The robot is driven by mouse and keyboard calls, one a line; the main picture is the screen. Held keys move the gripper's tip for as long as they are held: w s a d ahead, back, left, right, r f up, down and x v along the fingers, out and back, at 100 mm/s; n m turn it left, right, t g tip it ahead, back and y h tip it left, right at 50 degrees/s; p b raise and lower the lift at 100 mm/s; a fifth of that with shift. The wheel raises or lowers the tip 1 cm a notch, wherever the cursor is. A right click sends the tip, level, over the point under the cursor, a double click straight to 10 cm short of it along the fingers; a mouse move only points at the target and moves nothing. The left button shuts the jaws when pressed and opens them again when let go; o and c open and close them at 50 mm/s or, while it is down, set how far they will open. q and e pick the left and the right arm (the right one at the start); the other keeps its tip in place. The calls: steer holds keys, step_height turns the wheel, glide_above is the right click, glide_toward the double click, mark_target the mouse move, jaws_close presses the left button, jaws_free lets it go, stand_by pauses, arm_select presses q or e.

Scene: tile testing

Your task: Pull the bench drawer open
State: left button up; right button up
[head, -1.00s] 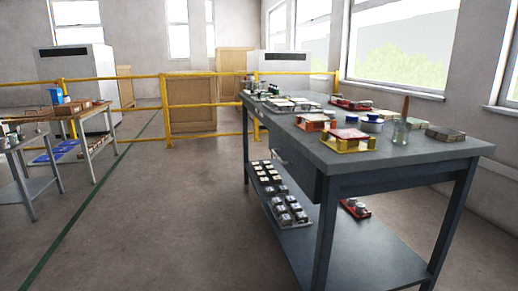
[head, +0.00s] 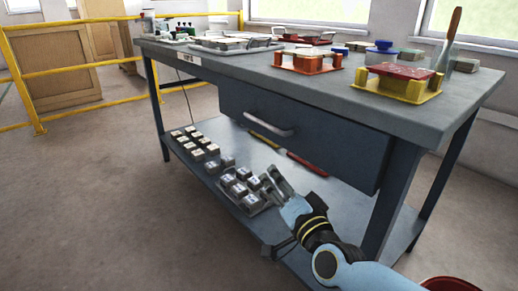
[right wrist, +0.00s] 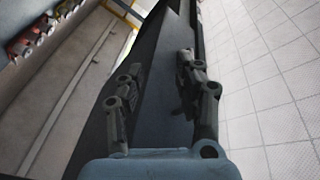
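The bench drawer (head: 330,143) is a dark blue-grey box under the bench top, and it looks shut. Its pale bar handle (head: 268,127) sits on the front, left of the middle. My right gripper (head: 272,180) is below the handle and apart from it, in front of the lower shelf. In the right wrist view its two fingers (right wrist: 158,80) stand apart with nothing gripped. A dark flat surface shows behind and between them; I cannot tell which part of the bench it is. The handle cannot be made out there. My left gripper is not in view.
The lower shelf (head: 318,210) holds several small blocks. A yellow railing (head: 75,68) stands at the left.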

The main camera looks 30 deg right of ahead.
mark_target(261, 123)
step_height(261, 123, up, 7)
steer(key=w+d+m+t+h, duration=0.1)
steer(key=w+m+t+h, duration=0.1)
steer(key=m, duration=0.1)
steer(key=x, duration=1)
steer(key=shift+f+b, duration=0.2)
steer(key=shift+b, duration=0.2)
jaws_close()
